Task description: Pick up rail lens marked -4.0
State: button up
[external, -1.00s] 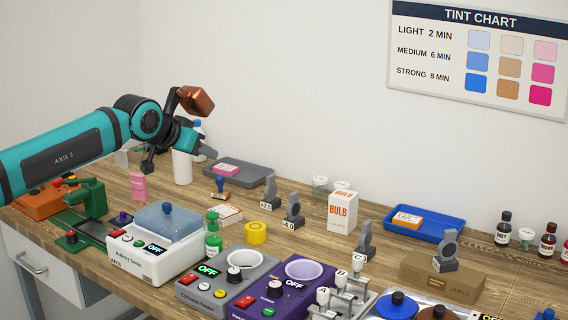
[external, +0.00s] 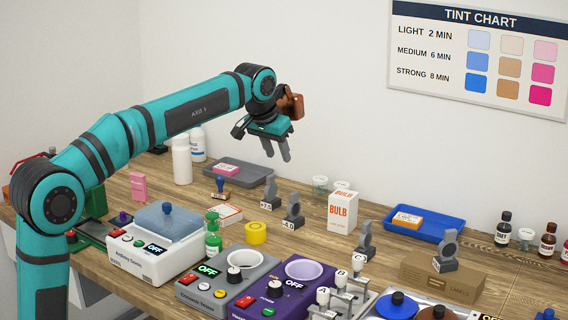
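The rail lens marked -4.0 (external: 293,214) is a small grey upright holder with a round top, standing on the wooden bench near the middle. A similar rail lens (external: 269,191) stands just behind it to the left; its label is too small to read surely. My gripper (external: 277,153) hangs above these two lenses in the picture, fingers pointing down. Its two dark fingers are apart with nothing between them. It touches neither lens.
Other lens holders (external: 365,243) stand farther right. A grey tray (external: 250,172) lies behind. The grey device (external: 222,287) is in front.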

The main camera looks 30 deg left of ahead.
aim_at(294, 192)
jog(key=x, duration=1.2)
jog(key=shift+w+f, duration=0.25)
jog(key=shift+w, duration=0.05)
jog(key=shift+x, duration=2.6)
jog(key=shift+w+d, duration=0.1)
jog(key=shift+w, duration=0.05)
jog(key=shift+r, duration=0.1)
grip_shut()
